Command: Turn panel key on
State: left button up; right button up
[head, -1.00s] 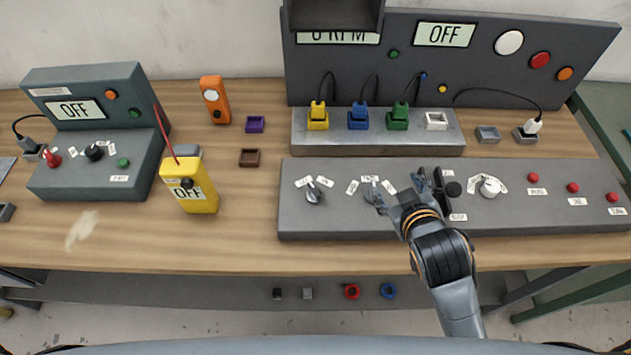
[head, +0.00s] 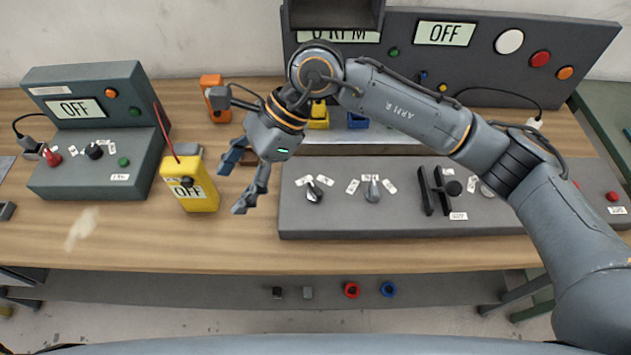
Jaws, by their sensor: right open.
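The grey control panel (head: 330,222) lies flat along the front of the bench. I cannot tell which of these is the panel key, and the labels are too small to read. The upright board's display (head: 445,34) reads OFF. My right gripper (head: 238,183) is open and empty, left of the panel, its fingers pointing down-left between the panel and a yellow meter (head: 188,185). My left gripper is out of view.
The yellow meter, reading OFF, stands close to my right fingers. A dark green console (head: 60,185), also reading OFF, stands at the left. An orange device (head: 214,95) stands behind my gripper. My right arm covers part of the panel's right side. The bench front (head: 130,245) is mostly clear.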

jog(key=w+d+f+t+h, duration=0.2)
jog(key=w+d+h, duration=0.1)
jog(key=w+d, duration=0.15)
jog(key=t+h, duration=0.2)
jog(key=h, duration=0.2)
send_near(316, 187)
jog(key=shift+n, duration=0.4)
notch_tip(316, 187, down, 7)
jog(key=p, duration=0.4)
jog(key=shift+w+a+f, duration=0.1)
jog(key=shift+a+f, duration=0.05)
jog(key=shift+f+p, duration=0.4)
jog(key=shift+f, duration=0.4)
jog(key=c, duration=1.1)
